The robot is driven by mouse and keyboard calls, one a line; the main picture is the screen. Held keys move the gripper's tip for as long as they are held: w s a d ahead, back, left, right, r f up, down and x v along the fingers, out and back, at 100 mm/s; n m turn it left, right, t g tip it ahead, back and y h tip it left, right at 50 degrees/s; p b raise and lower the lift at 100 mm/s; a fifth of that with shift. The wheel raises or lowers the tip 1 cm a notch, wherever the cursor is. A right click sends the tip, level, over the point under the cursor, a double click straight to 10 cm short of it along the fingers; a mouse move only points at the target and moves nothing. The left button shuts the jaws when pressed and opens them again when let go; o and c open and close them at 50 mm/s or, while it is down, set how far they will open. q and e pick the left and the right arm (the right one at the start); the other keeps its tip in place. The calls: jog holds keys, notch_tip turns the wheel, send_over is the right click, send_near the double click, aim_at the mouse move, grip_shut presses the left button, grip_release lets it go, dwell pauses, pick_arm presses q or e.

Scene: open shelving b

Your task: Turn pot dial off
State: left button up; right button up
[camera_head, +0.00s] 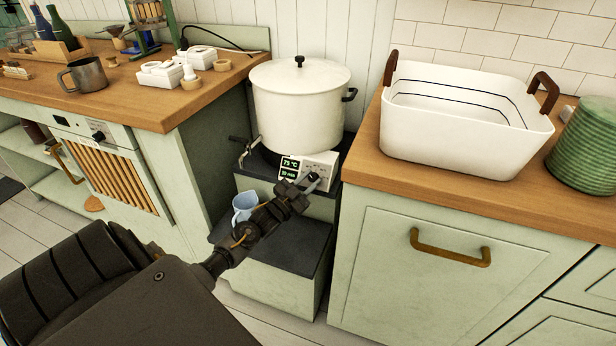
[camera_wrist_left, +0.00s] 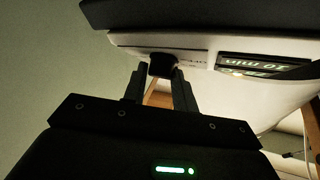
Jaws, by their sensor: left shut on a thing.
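The white pot (camera_head: 299,108) with a black-knobbed lid stands on a dark step between two counters. The black dial (camera_head: 313,177) is on the panel's right part, partly covered by my gripper. My left gripper (camera_head: 305,186) reaches up to the panel from the lower left and is shut on the dial. I cannot read the dial's setting. My right gripper is out of view.
A metal tap (camera_head: 243,150) sticks out at the pot's left. A light blue mug (camera_head: 244,206) stands on the lower dark step (camera_head: 290,250), close to my left arm. A white basket (camera_head: 450,140) stands on the right counter; the left counter carries a dark mug (camera_head: 86,75).

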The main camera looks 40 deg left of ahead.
pick_arm(q)
jog(key=n+y, duration=0.4)
jog(key=shift+d+t+p, duration=0.2)
jog(key=shift+t+p, duration=0.1)
jog(key=shift+p, duration=0.05)
jog(key=shift+d+n+g+y+p, duration=0.1)
jog(key=shift+n+g+y+p, duration=0.25)
jog(key=shift+n+y, duration=2.2)
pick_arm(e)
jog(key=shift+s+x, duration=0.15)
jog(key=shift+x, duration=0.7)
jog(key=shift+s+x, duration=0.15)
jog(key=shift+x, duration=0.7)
pick_arm(q)
jog(key=shift+n, duration=0.45)
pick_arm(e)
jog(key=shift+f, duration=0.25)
pick_arm(q)
jog(key=o, duration=0.9)
jog(key=shift+o, duration=0.2)
jog(key=v, duration=1)
jog(key=shift+s, duration=0.35)
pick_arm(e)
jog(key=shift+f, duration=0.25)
pick_arm(q)
jog(key=shift+d+f, duration=0.15)
jog(key=shift+f, duration=0.05)
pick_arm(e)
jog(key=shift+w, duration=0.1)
